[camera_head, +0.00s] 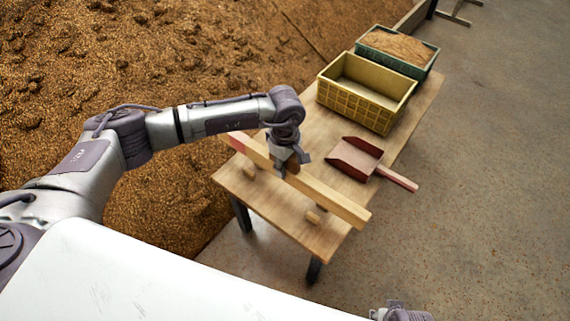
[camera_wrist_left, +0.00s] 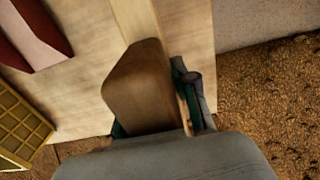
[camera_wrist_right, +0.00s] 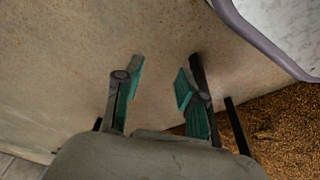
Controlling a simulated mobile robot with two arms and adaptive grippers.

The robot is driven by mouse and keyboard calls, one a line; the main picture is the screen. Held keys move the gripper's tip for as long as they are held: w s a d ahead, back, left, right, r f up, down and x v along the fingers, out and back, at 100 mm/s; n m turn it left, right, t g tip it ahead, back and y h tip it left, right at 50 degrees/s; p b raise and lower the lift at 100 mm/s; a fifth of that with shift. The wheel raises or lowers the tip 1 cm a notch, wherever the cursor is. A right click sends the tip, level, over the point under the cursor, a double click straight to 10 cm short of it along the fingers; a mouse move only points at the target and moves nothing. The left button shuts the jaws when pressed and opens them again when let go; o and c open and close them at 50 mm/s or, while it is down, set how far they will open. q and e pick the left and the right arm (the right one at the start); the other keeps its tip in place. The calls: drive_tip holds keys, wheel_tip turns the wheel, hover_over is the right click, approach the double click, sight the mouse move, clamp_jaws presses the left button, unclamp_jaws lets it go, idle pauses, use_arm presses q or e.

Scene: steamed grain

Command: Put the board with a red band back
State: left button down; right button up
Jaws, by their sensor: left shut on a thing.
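The long wooden board with a red band (camera_head: 335,199) lies slantwise over the near end of the table, with its red band at the far left end. My left gripper (camera_head: 287,168) is shut on the brown grip block at the board's middle. In the left wrist view the block (camera_wrist_left: 140,88) sits between the fingers and hides part of the board (camera_wrist_left: 136,18). My right gripper (camera_wrist_right: 157,88) is open and empty, over bare floor.
The wooden table (camera_head: 238,183) also carries a red scoop (camera_head: 355,158), an empty yellow crate (camera_head: 352,106) and a green crate of grain (camera_head: 412,72). A large grain heap (camera_head: 190,60) lies to the left.

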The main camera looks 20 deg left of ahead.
use_arm(q)
wheel_tip(320, 180, down, 2)
drive_tip(key=shift+b, duration=0.55)
drive_tip(key=shift+f+b, duration=0.65)
drive_tip(key=shift+f, duration=0.4)
drive_tip(key=shift+f+b, duration=0.6)
drive_tip(key=shift+f, duration=0.25)
drive_tip(key=shift+f+b, duration=0.35)
drive_tip(key=shift+f, duration=0.05)
drive_tip(key=shift+f+b, duration=0.5)
drive_tip(key=shift+f, duration=0.1)
use_arm(e)
wheel_tip(320, 180, up, 15)
drive_tip(key=t, duration=0.1)
drive_tip(key=shift+s+d, duration=0.2)
drive_tip(key=shift+s, duration=0.1)
use_arm(q)
drive_tip(key=shift+f+b, duration=0.3)
drive_tip(key=shift+b, duration=0.1)
use_arm(e)
drive_tip(key=shift+w+a+f+t, duration=0.15)
drive_tip(key=shift+w+t, duration=0.15)
drive_tip(key=shift+w, duration=0.25)
